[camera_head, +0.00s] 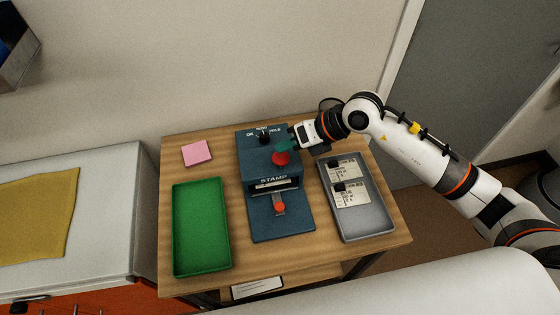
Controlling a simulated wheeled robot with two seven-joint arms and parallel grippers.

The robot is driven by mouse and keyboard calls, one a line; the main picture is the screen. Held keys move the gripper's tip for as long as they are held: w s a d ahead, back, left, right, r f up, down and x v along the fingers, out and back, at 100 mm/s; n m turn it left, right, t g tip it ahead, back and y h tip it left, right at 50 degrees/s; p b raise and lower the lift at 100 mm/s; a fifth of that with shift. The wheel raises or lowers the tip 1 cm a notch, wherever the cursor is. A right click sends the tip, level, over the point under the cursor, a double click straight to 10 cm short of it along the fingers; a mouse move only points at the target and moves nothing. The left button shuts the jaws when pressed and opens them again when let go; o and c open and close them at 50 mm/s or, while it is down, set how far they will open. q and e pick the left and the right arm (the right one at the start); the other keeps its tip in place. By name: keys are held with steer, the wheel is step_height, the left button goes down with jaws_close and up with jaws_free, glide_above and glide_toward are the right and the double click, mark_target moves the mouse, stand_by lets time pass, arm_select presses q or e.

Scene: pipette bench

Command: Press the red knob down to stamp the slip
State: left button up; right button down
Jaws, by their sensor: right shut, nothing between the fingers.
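The blue-grey stamp device (288,226) stands in the middle of the wooden table, marked STAMP. A round red knob (281,158) sits on its upper part. A smaller orange-red round piece (280,207) shows lower on its front. My right gripper (287,147) comes in from the right. It is shut, with nothing held, and its tips are at the upper right of the red knob; whether they touch it I cannot tell. The grey tray (378,222) on the right holds slips (352,194) with small black pieces on them. I see no slip clearly in the stamp. My left gripper is out of view.
An empty green tray (201,265) lies left of the stamp, with a pink note pad (197,152) behind it. A wall stands behind the table (330,255). A white cabinet with a yellow cloth (36,219) is at the left.

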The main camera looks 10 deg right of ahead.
mark_target(284, 157)
steer(key=shift+f, duration=0.1)
stand_by(0.4)
steer(key=shift+f+b, duration=0.35)
steer(key=shift+b, duration=0.05)
steer(key=shift+f+b, duration=1.25)
steer(key=shift+f, duration=0.35)
stand_by(1.2)
steer(key=shift+r+p, duration=1.5)
steer(key=shift+r, duration=0.6)
step_height(284, 157, up, 6)
steer(key=p, duration=0.4)
